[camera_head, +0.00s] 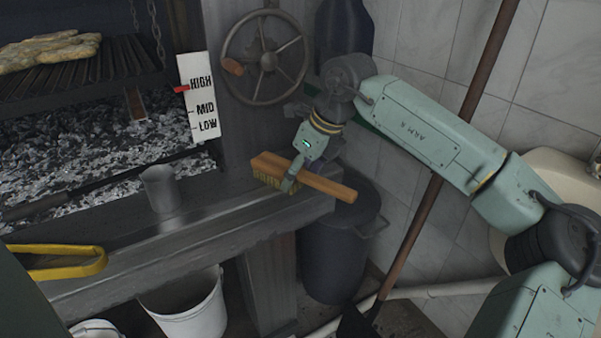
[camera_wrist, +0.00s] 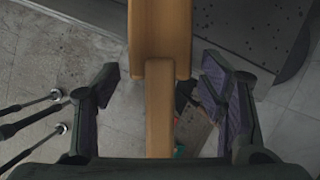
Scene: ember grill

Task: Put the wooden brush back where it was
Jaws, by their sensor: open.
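The wooden brush (camera_head: 330,186) lies on the right end of the grill's grey ledge (camera_head: 215,222), bristles down. Its handle points right and reaches past the ledge's end. My gripper (camera_head: 290,182) is at the brush, near where the block meets the handle. In the wrist view the brush's block (camera_wrist: 160,30) is at the top and its handle runs down the middle. My open gripper (camera_wrist: 162,88) has one finger on each side of the handle, with a gap on both sides. Part of the brush is hidden behind the gripper in the head view.
A metal cup (camera_head: 160,188) and yellow tongs (camera_head: 65,262) are on the ledge left of the brush. A handwheel (camera_head: 265,58) and a HIGH/MID/LOW plate (camera_head: 200,98) are behind. A dark bin (camera_head: 340,245) and a white bucket (camera_head: 190,312) stand below. A long pole (camera_head: 425,220) leans at right.

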